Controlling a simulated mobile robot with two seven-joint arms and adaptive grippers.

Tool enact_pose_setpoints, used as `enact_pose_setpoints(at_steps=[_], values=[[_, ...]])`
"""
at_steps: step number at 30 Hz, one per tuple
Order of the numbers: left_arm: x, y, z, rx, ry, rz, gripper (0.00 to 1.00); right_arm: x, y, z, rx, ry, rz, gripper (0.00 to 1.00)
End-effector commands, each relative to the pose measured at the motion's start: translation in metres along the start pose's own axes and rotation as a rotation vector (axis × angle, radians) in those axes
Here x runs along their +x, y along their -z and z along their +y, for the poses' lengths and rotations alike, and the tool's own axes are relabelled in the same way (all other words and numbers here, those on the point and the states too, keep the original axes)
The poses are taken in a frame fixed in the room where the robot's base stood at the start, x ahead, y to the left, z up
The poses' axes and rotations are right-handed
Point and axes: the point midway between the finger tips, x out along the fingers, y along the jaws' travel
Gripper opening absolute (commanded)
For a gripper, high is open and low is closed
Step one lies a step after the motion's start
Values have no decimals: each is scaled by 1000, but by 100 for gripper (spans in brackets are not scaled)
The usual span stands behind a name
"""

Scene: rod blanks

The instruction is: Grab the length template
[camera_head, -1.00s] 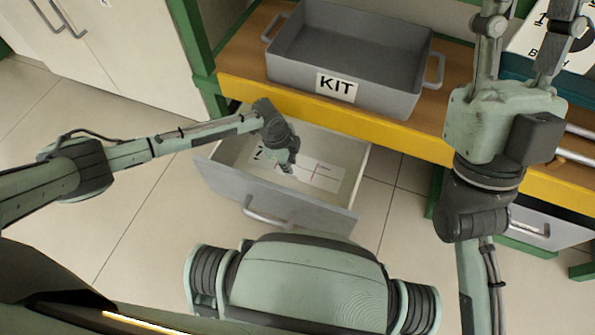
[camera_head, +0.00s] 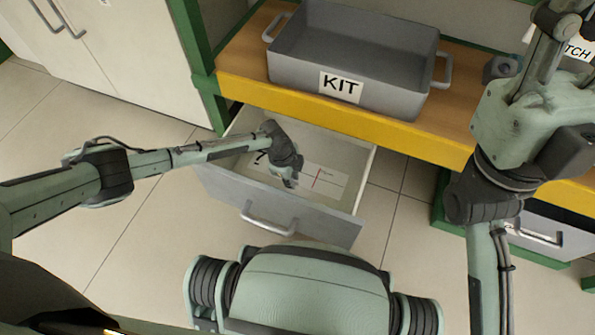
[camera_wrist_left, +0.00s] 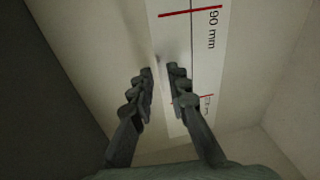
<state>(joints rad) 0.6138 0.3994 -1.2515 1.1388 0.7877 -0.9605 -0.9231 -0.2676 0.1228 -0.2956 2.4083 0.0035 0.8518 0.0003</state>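The length template (camera_head: 328,181) is a white strip with red marks lying in the open drawer (camera_head: 280,208). In the left wrist view the template (camera_wrist_left: 202,50) shows a "90 mm" label and runs away from me, slightly right of centre. My left gripper (camera_head: 291,181) reaches down into the drawer at the template's left part and hides some of it. In the wrist view its fingertips (camera_wrist_left: 161,73) are a short gap apart, over the template's left edge; contact is not clear. My right gripper is at the upper right of the head view, its fingertips outside the picture.
A grey bin labelled KIT (camera_head: 341,87) stands on the bench (camera_head: 340,125) above and behind the drawer. A dark round object (camera_head: 500,68) sits on the bench right of the bin. The drawer's walls surround my left gripper closely. A closed drawer (camera_head: 535,232) is at the right.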

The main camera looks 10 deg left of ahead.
Motion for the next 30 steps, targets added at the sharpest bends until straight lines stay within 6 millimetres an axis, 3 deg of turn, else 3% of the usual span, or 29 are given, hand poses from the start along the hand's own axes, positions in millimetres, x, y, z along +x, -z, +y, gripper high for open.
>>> enact_pose_setpoints(at_steps=[4, 17, 23, 28, 30], values=[[0, 0, 0, 0, 0, 0, 0, 0, 0, 0, 0, 0, 0, 40], [-1, 0, 0, -1, 0, 0, 0, 1, 0, 0, 0, 0, 0, 40], [-15, 2, -2, 0, 0, 1, 0, 8, 4, 0, 0, -2, 6, 40], [-19, 0, 26, 0, -5, 1, 0, 2, 4, 2, 4, -46, -33, 40], [-22, -1, 39, 0, -3, 1, 0, 3, -7, 1, 11, -52, -103, 40]])
